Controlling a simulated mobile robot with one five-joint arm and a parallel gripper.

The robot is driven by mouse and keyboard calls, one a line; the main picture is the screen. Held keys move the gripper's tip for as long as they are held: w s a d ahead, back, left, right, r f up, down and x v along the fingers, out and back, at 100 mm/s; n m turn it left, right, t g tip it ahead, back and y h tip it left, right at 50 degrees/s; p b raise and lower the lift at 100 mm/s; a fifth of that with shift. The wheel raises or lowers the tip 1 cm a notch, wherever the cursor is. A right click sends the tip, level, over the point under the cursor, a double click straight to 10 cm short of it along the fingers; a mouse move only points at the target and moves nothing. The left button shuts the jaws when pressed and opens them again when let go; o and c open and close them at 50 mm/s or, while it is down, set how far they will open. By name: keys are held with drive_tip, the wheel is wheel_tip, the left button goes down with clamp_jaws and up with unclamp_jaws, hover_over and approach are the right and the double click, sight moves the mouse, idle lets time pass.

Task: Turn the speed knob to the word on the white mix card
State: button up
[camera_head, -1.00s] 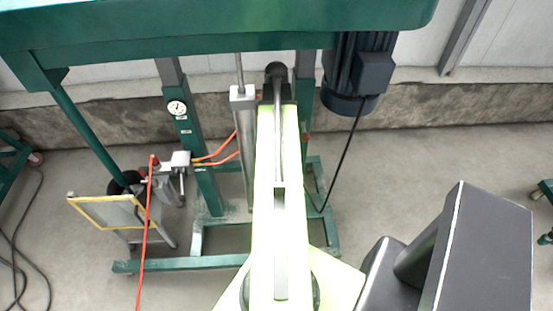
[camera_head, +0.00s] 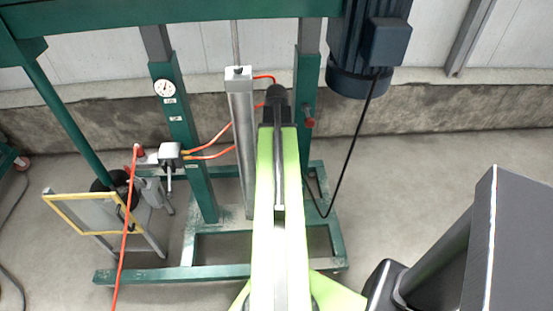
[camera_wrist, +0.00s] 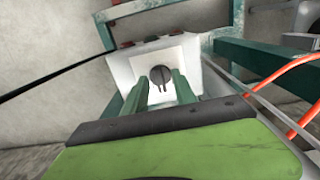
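A dark round knob (camera_wrist: 161,75) with a slot-like mark sits on the face of a white box (camera_wrist: 200,75) in the wrist view. My gripper (camera_wrist: 160,88) points at it, its two teal fingers apart below and on either side of the knob. A gap with the white face shows between them. I cannot tell whether the fingers touch the knob. Any words around the knob are too small to read. In the head view my arm ends in a dark tip (camera_head: 277,95), and the knob is hidden. I see no white mix card in either view.
A green machine frame (camera_head: 185,120) stands ahead with a gauge (camera_head: 164,88), a grey cylinder (camera_head: 241,140) and a blue motor (camera_head: 362,50). Orange hoses (camera_head: 210,145) and a black cable (camera_head: 350,150) hang near my arm. A yellow-edged panel (camera_head: 62,218) stands left. The floor at right is clear.

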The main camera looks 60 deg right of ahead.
drive_tip(key=shift+c, duration=0.4)
clamp_jaws()
drive_tip(key=n, duration=0.4)
drive_tip(key=shift+n, duration=0.4)
drive_tip(key=n, duration=0.4)
drive_tip(key=shift+n, duration=0.7)
